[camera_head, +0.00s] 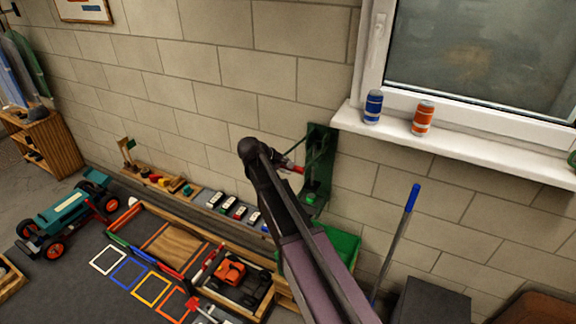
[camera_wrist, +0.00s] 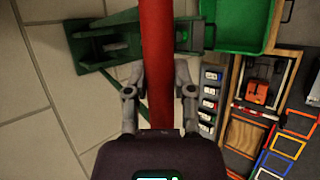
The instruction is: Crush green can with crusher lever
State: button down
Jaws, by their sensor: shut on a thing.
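The green can crusher (camera_head: 319,150) is fixed upright on the block wall, left of the window. Its red lever (camera_head: 297,168) shows just past my arm. In the wrist view the red lever (camera_wrist: 158,40) runs up the middle, and my gripper (camera_wrist: 159,80) is shut on it, one finger on each side. The crusher's green frame (camera_wrist: 90,52) lies behind the lever there. A small bright green piece, perhaps the green can (camera_head: 310,198), sits low in the crusher; it is too small to be sure. My arm hides part of the crusher in the head view.
A blue can (camera_head: 373,106) and an orange can (camera_head: 422,118) stand on the windowsill (camera_head: 470,147). A green bin (camera_head: 343,242) is below the crusher. A blue-topped pole (camera_head: 402,225) leans at right. Toy cars (camera_head: 226,207) and an orange vehicle (camera_head: 229,272) are lower left.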

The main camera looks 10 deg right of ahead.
jog(key=r+p, duration=0.2)
jog(key=w+r+p, duration=0.1)
jog(key=p, duration=0.1)
jog(key=shift+d+r+g+y, duration=0.3)
jog(key=shift+r+g, duration=0.05)
jog(key=shift+g, duration=0.05)
jog(key=w+d+r+p, duration=0.4)
jog(key=w+r+p, duration=0.2)
jog(key=r+p, duration=0.2)
jog(key=w+d+r+p, duration=0.5)
jog(key=w+r+p, duration=0.1)
jog(key=r+p, duration=0.2)
jog(key=shift+p, duration=0.3)
jog(key=shift+w+r, duration=0.15)
jog(key=shift+c, duration=2.2)
grip_release()
